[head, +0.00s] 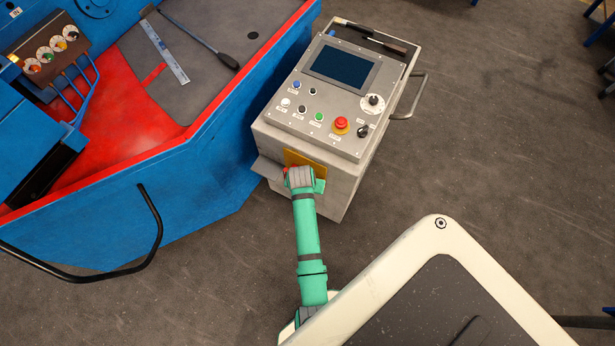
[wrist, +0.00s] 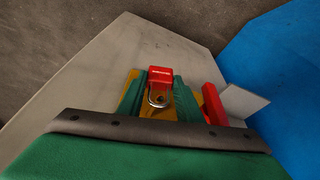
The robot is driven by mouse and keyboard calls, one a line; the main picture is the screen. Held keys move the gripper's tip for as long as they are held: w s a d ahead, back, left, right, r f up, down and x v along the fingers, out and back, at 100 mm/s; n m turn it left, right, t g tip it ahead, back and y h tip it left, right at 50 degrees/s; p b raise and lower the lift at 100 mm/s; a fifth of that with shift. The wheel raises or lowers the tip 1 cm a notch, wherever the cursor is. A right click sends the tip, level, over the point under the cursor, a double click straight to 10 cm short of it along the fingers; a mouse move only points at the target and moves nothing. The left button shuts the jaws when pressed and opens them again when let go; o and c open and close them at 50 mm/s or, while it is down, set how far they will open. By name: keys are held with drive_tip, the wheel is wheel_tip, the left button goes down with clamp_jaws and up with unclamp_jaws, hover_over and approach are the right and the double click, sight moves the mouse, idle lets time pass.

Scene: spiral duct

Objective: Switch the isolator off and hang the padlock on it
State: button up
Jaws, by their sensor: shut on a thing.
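My gripper (wrist: 162,84) is shut on the red padlock (wrist: 160,73), whose body sits between the green fingers with its metal shackle toward the wrist camera. In the head view my gripper (head: 301,180) is at the front face of the grey console, over the yellow plate (head: 306,158). The yellow plate also shows behind the fingers in the wrist view (wrist: 130,93). A red part (wrist: 213,104), which looks like the isolator's handle, stands just right of the fingers; its switch position cannot be told. A small red bit (head: 286,170) shows beside my gripper. Padlock contact with the isolator is unclear.
The grey console (head: 335,195) carries a screen, buttons and a red emergency stop (head: 341,122). A small grey shelf (head: 268,170) juts from its left side, close to my gripper. A blue machine (head: 180,195) stands to the left. The floor (head: 480,130) at right is open.

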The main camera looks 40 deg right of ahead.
drive_tip(key=o, duration=1.3)
drive_tip(key=shift+c, duration=0.2)
drive_tip(key=v, duration=1.1)
drive_tip(key=s+a+n+t, duration=0.3)
drive_tip(key=s+a, duration=0.1)
drive_tip(key=a, duration=0.4)
drive_tip(key=s+a+n+t, duration=0.3)
drive_tip(key=s+a, duration=0.1)
drive_tip(key=a, duration=0.4)
drive_tip(key=s+a+r+n+t+y, duration=0.1)
drive_tip(key=s+a+r, duration=0.4)
drive_tip(key=r, duration=0.5)
drive_tip(key=s+a+r+n+t+y, duration=0.1)
drive_tip(key=s+a+r+n+t, duration=0.2)
drive_tip(key=r, duration=0.8)
drive_tip(key=s+a+t, duration=0.2)
drive_tip(key=s+t, duration=0.1)
drive_tip(key=s, duration=0.1)
drive_tip(key=shift+s+y, duration=0.25)
drive_tip(key=shift+y, duration=0.15)
